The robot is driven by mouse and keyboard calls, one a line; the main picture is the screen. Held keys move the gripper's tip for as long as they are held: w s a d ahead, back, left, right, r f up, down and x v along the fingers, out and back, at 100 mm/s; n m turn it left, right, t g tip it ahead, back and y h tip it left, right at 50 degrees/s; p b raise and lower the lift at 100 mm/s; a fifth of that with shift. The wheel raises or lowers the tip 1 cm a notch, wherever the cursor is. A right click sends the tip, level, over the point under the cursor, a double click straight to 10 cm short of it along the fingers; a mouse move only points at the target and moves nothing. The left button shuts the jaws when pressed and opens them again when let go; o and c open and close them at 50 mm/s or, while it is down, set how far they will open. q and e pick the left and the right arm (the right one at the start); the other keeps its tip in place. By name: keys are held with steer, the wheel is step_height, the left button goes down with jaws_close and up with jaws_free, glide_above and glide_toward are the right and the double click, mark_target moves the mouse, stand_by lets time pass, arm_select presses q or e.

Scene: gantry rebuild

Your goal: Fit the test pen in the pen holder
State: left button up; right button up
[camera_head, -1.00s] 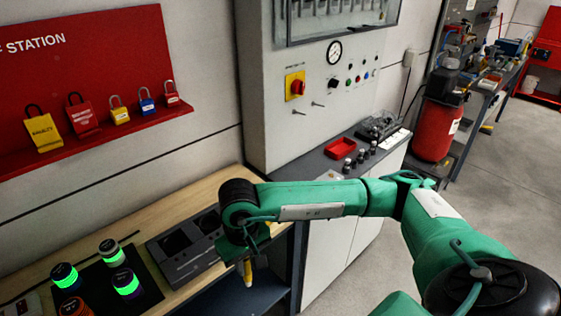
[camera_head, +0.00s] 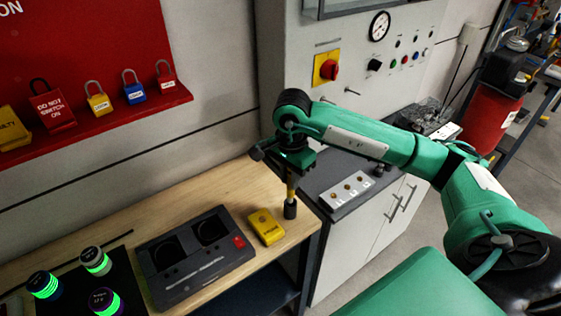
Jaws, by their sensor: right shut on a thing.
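The test pen (camera_head: 291,188) is yellow and hangs about upright below my right gripper (camera_head: 291,171), which is shut on its upper part. The pen's lower end meets a small dark cylinder (camera_head: 290,210) near the right end of the wooden bench; this looks like the pen holder. I cannot tell whether the pen tip is inside its mouth or just above or in front of it. My left gripper is not in view.
A yellow device (camera_head: 266,227) lies close left of the dark cylinder. A dark double-well station (camera_head: 195,258) stands further left, then green-lit round pieces (camera_head: 96,261) on a black mat. The wooden bench (camera_head: 225,196) is clear behind them. A grey cabinet counter (camera_head: 330,172) adjoins on the right.

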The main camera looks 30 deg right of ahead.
steer(key=shift+w+d+r+m, duration=0.1)
steer(key=shift+w+d+m, duration=0.1)
steer(key=shift+d+m, duration=0.15)
steer(key=shift+w+d+f, duration=0.1)
steer(key=shift+w+f, duration=0.1)
steer(key=shift+f, duration=0.2)
steer(key=shift+s+f+b, duration=0.1)
steer(key=shift+f+b, duration=0.15)
steer(key=shift+b, duration=0.1)
step_height(320, 180, down, 4)
steer(key=shift+f+b, duration=0.1)
steer(key=shift+b, duration=0.8)
steer(key=shift+f, duration=0.1)
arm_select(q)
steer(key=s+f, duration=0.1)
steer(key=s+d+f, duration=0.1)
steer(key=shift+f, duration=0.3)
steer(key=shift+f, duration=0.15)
